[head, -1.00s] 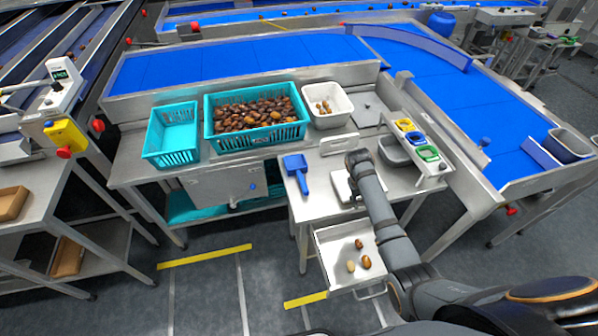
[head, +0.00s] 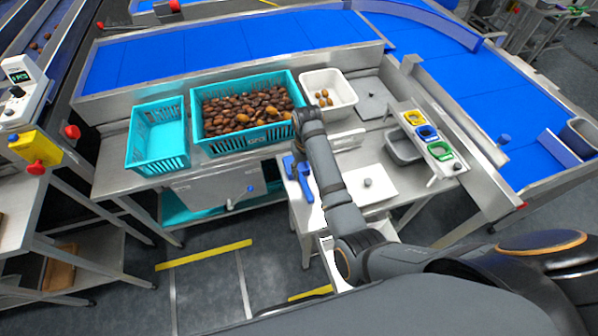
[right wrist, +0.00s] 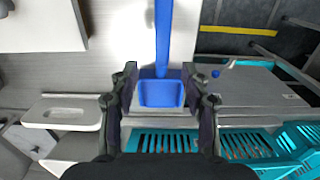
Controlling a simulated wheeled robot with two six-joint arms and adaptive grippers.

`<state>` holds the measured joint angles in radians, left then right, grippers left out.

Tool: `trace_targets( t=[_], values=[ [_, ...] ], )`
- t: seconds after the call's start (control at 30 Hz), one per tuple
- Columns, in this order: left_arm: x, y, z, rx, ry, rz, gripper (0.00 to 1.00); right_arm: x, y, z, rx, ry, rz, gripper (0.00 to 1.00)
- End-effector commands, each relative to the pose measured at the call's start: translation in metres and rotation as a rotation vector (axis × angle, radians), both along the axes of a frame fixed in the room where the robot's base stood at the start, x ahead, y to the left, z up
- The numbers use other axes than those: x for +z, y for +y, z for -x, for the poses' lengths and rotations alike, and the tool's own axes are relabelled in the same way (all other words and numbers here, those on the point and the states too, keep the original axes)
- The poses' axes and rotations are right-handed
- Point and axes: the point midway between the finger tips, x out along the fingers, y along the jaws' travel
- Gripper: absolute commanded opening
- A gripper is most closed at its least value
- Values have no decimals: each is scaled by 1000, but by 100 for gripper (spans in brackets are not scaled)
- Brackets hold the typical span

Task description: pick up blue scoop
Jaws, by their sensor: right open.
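The blue scoop (head: 303,180) lies on the left part of the small steel side table, partly hidden by my right arm in the head view. In the right wrist view, the scoop's pan (right wrist: 161,93) sits between the two fingers of my right gripper (right wrist: 162,88), and its handle runs up and away. The gripper is open with a gap on each side of the pan. In the head view my right gripper (head: 302,148) is over the scoop, its fingertips largely hidden. My left gripper is not in view.
A teal crate of dates (head: 203,135), an empty teal crate (head: 158,160) and a white bin with a few dates (head: 350,92) stand behind. Colored cups (head: 427,132) stand at the right.

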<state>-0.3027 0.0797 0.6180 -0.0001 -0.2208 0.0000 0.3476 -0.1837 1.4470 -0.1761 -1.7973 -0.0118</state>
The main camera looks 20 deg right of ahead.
Motion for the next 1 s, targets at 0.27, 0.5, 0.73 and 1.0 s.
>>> trace_targets(
  t=[0.27,0.5,0.73,1.0],
  values=[
    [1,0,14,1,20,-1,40,-27,0,0,-1,-1,1,47],
    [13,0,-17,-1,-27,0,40,-55,3,4,0,4,2,47],
    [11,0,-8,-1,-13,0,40,-79,3,3,-1,-1,1,47],
    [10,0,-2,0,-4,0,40,-79,3,3,-1,-1,1,34]
  ],
)
